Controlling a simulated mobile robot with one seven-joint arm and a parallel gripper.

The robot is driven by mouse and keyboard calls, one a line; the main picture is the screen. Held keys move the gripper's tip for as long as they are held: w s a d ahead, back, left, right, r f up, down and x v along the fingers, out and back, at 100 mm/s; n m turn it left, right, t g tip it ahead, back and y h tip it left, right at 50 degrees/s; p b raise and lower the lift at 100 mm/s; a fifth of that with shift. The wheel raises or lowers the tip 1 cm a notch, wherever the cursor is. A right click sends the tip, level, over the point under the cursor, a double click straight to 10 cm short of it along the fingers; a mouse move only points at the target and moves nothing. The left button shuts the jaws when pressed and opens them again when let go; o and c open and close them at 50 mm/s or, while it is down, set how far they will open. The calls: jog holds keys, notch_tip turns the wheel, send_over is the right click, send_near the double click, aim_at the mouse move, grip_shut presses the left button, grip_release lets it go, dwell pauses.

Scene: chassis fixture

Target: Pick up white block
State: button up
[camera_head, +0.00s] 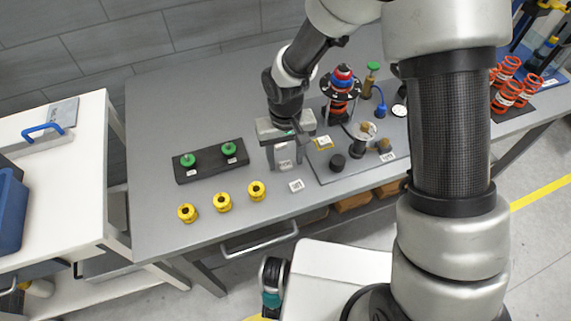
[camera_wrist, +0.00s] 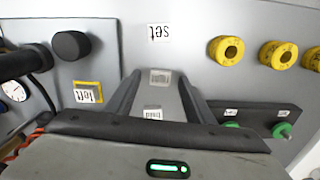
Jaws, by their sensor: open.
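The white block (camera_head: 284,155) stands upright on the grey table beneath my gripper, with a small printed label on its face. In the wrist view the pale block (camera_wrist: 165,97) shows between the two dark fingers, with labels on it. My gripper (camera_head: 284,163) points down over the block. Its fingers are apart, one on each side of the block, and in the wrist view the gripper (camera_wrist: 161,88) is open. I cannot tell whether either finger touches the block. The gripper body hides part of the block.
A "set" label (camera_head: 296,186) lies in front of the block. Left are a black bar (camera_head: 212,163) with green knobs and several yellow rings (camera_head: 222,203). Right is a grey plate (camera_head: 330,178) with a black knob (camera_head: 338,161), a "left" label (camera_wrist: 88,93) and a red-blue stack (camera_head: 342,80).

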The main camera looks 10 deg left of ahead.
jog(key=shift+f, duration=0.45)
jog(key=shift+c, duration=0.3)
jog(key=c, duration=1)
jog(key=shift+r, duration=0.15)
jog(key=shift+c, duration=0.2)
